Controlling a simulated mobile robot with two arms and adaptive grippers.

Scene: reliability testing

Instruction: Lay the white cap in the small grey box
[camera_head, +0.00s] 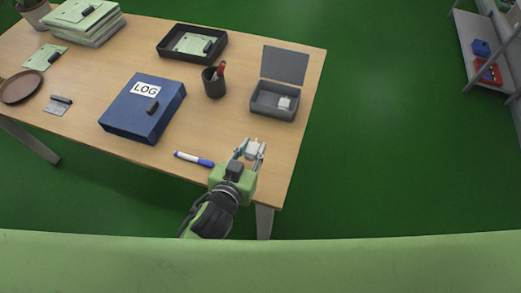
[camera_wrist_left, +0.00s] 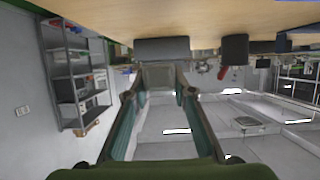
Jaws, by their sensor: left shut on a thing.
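The small grey box (camera_head: 262,110) stands open near the table's right edge, its lid raised at the back. A small white piece (camera_head: 285,103) lies inside it, on the right. My left gripper (camera_head: 251,149) is over the front right of the table, in front of the box and apart from it. It is shut on a small whitish piece, seemingly the white cap (camera_head: 252,148). In the left wrist view the held piece (camera_wrist_left: 158,76) shows pale grey between the fingertips. The wrist picture is upside down, with a dark grey shape, likely the box (camera_wrist_left: 161,48), beyond it. My right gripper is not in view.
A white and blue marker (camera_head: 193,158) lies just left of my gripper. A dark pen cup (camera_head: 214,84) stands left of the box. A blue LOG binder (camera_head: 135,118) and a black tray (camera_head: 163,47) are further left and back. Bare tabletop lies between gripper and box.

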